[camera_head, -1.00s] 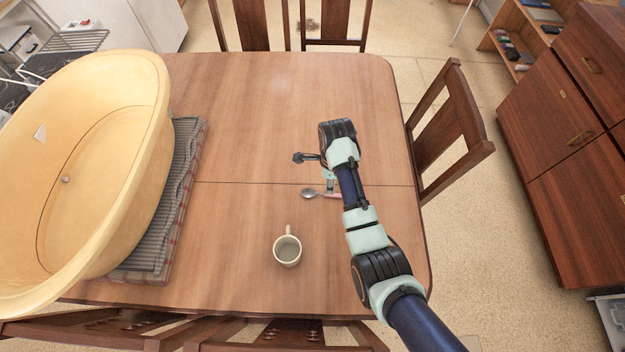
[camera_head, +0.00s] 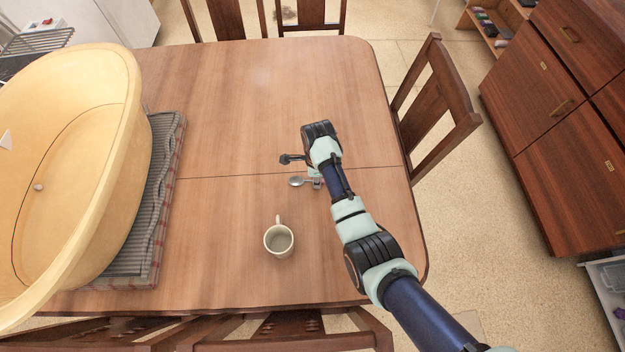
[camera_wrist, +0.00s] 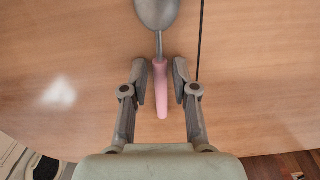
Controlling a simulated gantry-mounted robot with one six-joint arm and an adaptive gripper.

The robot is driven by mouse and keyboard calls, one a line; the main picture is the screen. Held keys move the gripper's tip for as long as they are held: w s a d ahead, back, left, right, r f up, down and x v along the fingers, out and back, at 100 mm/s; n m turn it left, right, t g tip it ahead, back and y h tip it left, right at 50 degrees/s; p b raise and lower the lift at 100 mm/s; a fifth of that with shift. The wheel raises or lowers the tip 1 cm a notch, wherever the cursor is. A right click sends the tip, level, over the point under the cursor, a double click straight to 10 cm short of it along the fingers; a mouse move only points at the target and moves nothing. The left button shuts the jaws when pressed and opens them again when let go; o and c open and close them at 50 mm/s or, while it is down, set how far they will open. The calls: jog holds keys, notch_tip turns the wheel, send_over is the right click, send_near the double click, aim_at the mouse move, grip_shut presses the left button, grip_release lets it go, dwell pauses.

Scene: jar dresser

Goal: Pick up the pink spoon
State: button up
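The pink spoon has a grey metal bowl (camera_wrist: 157,12) and a pink handle (camera_wrist: 161,90). In the wrist view it lies on the wooden table with its handle between the two fingers of my gripper (camera_wrist: 160,82). The fingers are apart, with a gap of table showing on each side of the handle. In the head view the spoon's bowl (camera_head: 297,182) shows left of my gripper (camera_head: 317,183), and the arm hides most of the handle. Whether the spoon is touched or lifted, I see no sign.
A cream mug (camera_head: 279,240) stands on the table (camera_head: 225,110) near the spoon. A large yellow tub (camera_head: 120,150) sits on a grey checked mat (camera_head: 160,190) at the left. Chairs surround the table. The far part of the table is clear.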

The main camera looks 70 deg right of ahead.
grip_shut()
notch_tip(320, 180, up, 20)
jog(key=p, duration=0.9)
